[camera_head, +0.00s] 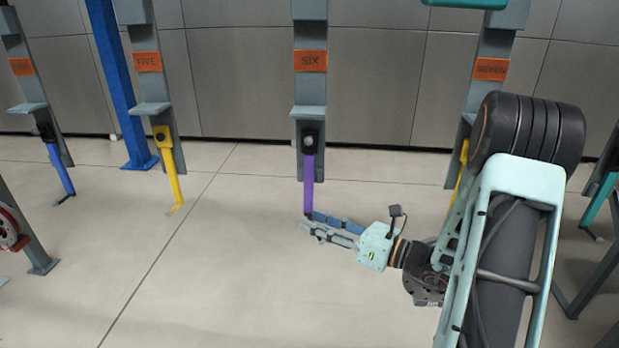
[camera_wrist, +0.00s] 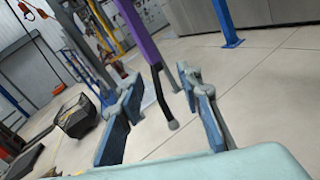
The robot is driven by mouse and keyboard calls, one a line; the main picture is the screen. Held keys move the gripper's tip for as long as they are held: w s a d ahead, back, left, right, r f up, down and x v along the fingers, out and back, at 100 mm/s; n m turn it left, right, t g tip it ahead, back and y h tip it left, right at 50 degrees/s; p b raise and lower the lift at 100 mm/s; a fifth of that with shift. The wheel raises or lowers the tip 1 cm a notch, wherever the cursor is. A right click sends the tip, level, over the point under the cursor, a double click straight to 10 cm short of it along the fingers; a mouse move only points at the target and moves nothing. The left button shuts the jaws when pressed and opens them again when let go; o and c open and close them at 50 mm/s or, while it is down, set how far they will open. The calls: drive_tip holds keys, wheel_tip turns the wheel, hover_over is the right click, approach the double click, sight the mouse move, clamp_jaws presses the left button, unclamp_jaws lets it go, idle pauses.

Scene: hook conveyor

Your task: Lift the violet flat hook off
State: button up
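The violet flat hook (camera_head: 308,183) hangs upright from a dark mount under the hanger labelled SIX (camera_head: 310,60). My gripper (camera_head: 308,221) is at the hook's lower end, reaching in from the right. In the wrist view the violet hook (camera_wrist: 141,42) runs down to a dark bent tip (camera_wrist: 172,124), which lies between the two blue-padded fingers of my gripper (camera_wrist: 162,118). The fingers are spread, with visible room on both sides of the hook. I see no contact in the wrist view; the head view does not show the gap clearly.
A yellow hook (camera_head: 172,175) hangs at FIVE and a blue hook (camera_head: 60,170) farther left. Another yellow hook (camera_head: 462,160) at SEVEN is partly behind my arm. A teal hook (camera_head: 598,205) hangs at far right. A blue post (camera_head: 120,80) stands left. The floor in front is clear.

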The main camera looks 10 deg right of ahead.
drive_tip(key=shift+x, duration=0.8)
drive_tip(key=shift+c, duration=0.7)
clamp_jaws()
drive_tip(key=shift+r, duration=0.2)
